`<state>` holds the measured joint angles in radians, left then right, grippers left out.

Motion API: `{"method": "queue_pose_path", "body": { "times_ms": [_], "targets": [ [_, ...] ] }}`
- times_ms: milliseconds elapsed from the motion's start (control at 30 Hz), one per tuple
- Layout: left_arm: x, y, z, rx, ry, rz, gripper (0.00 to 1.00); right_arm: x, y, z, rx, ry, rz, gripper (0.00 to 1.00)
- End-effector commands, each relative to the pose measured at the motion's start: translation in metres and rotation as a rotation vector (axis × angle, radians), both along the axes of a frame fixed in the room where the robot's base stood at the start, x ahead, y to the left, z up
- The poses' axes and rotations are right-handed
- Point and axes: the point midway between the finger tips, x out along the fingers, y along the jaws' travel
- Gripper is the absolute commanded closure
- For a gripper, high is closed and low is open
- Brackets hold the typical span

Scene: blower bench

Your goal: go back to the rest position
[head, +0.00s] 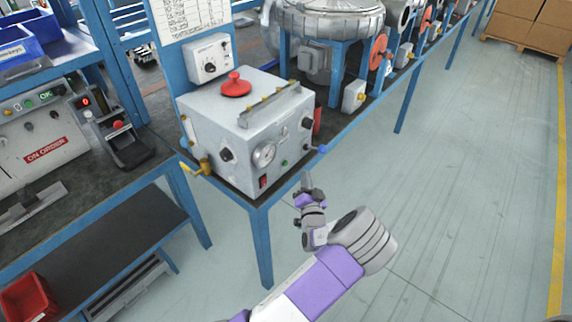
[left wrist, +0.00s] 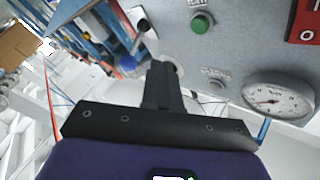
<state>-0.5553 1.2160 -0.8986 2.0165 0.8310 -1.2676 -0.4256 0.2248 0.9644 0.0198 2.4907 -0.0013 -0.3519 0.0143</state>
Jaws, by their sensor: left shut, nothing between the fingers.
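My left gripper (head: 306,180) is in front of the right part of the grey box's front, just below the blue-handled valve (head: 316,149). In the left wrist view its dark fingers (left wrist: 164,72) are together with nothing between them. The fingertips are close to the box's panel (left wrist: 240,55); I cannot tell whether they touch it. The grey box (head: 215,118) stands on the blue-framed bench, with a red knob (head: 236,85) on top. Its front has a round gauge (head: 264,155), a green button (left wrist: 202,22) and a red switch (left wrist: 307,20). My right gripper is not in view.
A yellow-handled valve (head: 197,168) sticks out at the box's left. A blue bench leg (head: 262,245) stands left of my forearm. A second bench (head: 75,185) is at left with a red bin (head: 28,298) below. The floor (head: 470,170) at right is clear.

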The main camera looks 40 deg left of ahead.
Motion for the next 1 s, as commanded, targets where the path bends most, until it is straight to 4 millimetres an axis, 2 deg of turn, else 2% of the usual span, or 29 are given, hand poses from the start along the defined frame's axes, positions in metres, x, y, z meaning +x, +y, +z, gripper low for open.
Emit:
{"method": "queue_pose_path", "body": {
  "times_ms": [267,367,467,567,633,700,767,800,867,900,1000],
  "targets": [
    [0.000,0.000,0.000,0.000,0.000,0.000,1.00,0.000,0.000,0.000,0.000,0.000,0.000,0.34],
    [-0.002,0.001,-0.006,-0.015,0.016,0.000,1.00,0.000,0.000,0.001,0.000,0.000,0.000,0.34],
    [-0.011,0.006,-0.033,-0.093,0.090,0.003,1.00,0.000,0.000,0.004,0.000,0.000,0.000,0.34],
    [-0.033,0.007,-0.085,-0.255,0.232,0.008,1.00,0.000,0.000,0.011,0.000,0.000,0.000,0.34],
    [-0.059,-0.002,-0.129,-0.411,0.357,0.012,1.00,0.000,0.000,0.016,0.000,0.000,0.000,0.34],
    [-0.090,-0.020,-0.170,-0.583,0.488,0.013,1.00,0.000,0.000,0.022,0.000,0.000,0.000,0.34],
    [-0.120,-0.043,-0.197,-0.735,0.596,0.013,1.00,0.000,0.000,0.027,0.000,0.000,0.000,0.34],
    [-0.140,-0.061,-0.211,-0.835,0.669,0.009,1.00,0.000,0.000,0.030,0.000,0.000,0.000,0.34],
    [-0.171,-0.091,-0.225,-0.985,0.774,0.004,1.00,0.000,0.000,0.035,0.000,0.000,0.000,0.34],
    [-0.191,-0.113,-0.229,-1.078,0.842,-0.005,1.00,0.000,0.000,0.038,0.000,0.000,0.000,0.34],
    [-0.234,-0.162,-0.225,-1.279,0.993,-0.035,1.00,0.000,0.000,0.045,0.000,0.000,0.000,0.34]
  ]
}}
